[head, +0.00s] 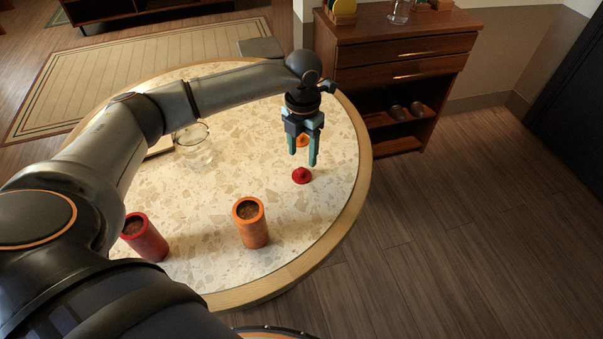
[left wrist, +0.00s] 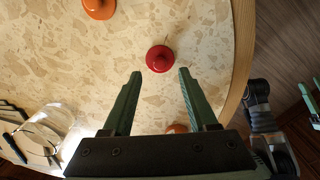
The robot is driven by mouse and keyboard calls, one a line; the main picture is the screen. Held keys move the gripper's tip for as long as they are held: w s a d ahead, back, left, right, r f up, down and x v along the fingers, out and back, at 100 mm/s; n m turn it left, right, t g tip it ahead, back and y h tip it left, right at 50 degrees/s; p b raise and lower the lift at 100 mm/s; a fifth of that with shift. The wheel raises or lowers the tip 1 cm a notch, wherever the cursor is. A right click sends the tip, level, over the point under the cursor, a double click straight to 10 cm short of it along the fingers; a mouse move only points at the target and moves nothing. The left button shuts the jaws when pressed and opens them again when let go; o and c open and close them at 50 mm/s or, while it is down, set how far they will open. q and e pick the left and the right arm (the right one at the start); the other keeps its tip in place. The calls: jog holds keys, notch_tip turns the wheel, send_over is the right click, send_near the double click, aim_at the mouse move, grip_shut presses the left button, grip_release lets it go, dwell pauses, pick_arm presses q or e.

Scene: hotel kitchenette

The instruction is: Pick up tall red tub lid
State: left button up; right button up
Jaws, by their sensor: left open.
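The red lid (head: 302,176) with a small knob lies on the speckled round table near its right edge. It also shows in the left wrist view (left wrist: 160,58), lying ahead of the fingertips and roughly centred between them. My left gripper (head: 314,160) is open, empty and pointing down above the table, just beyond the lid in the head view. Its two teal fingers show apart in the left wrist view (left wrist: 160,75). A red tub (head: 146,238) without a lid stands at the lower left, partly behind my left arm.
An open orange tub (head: 251,224) stands on the table (head: 290,225). An orange lid (head: 302,141) lies close behind the left gripper, partly hidden. A clear glass bowl (head: 196,150) stands under my arm. A wooden cabinet (head: 400,70) stands beyond the table.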

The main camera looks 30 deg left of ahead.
aim_at(301, 170)
pick_arm(q)
jog(key=shift+s+f, duration=0.2)
jog(key=shift+f, duration=2.55)
grip_shut()
